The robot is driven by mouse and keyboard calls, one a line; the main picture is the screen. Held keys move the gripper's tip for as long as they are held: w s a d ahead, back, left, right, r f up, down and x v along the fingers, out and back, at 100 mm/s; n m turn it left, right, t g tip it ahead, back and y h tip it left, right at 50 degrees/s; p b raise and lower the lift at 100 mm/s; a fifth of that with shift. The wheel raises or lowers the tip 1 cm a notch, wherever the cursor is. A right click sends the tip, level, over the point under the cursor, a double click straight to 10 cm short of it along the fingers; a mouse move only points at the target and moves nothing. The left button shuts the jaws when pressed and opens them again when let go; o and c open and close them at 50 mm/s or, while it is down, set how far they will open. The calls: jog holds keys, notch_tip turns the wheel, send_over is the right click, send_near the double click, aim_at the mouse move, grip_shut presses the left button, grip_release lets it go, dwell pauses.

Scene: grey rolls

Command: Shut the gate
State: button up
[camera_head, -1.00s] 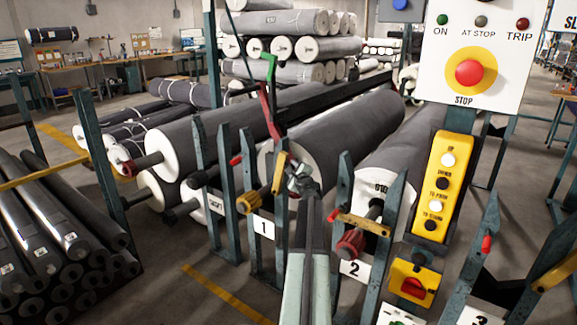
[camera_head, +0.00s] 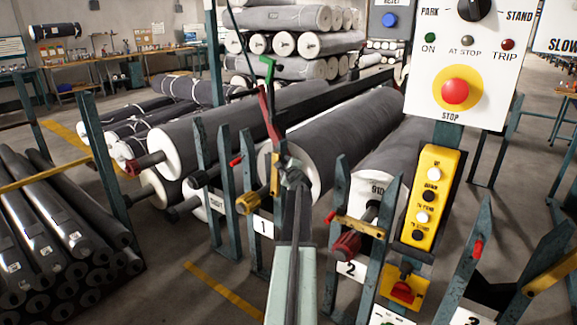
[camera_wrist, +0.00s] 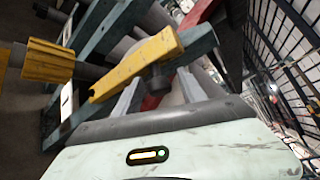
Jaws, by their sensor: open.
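The gate at stand 1 appears to be a yellow bar (camera_head: 276,170), standing roughly upright by its post. It also shows large in the wrist view (camera_wrist: 140,66), running slantwise just past my fingertips. My gripper (camera_head: 292,176) is beside this bar, to its right in the head view. In the wrist view my gripper (camera_wrist: 158,92) has its two grey fingers apart, close to the bar; whether they touch it I cannot tell. At stand 2 another yellow bar (camera_head: 360,228) lies across between two posts.
Grey posts (camera_head: 229,185) with pointed tops stand close around my arm. A control panel (camera_head: 465,65) and yellow button box (camera_head: 427,195) are at the right. Big grey rolls (camera_head: 330,140) lie behind. A red lever with green top (camera_head: 268,105) rises behind my gripper.

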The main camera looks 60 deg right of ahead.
jog(key=p+v, duration=0.1)
jog(key=v, duration=0.7)
jog(key=shift+p, duration=0.35)
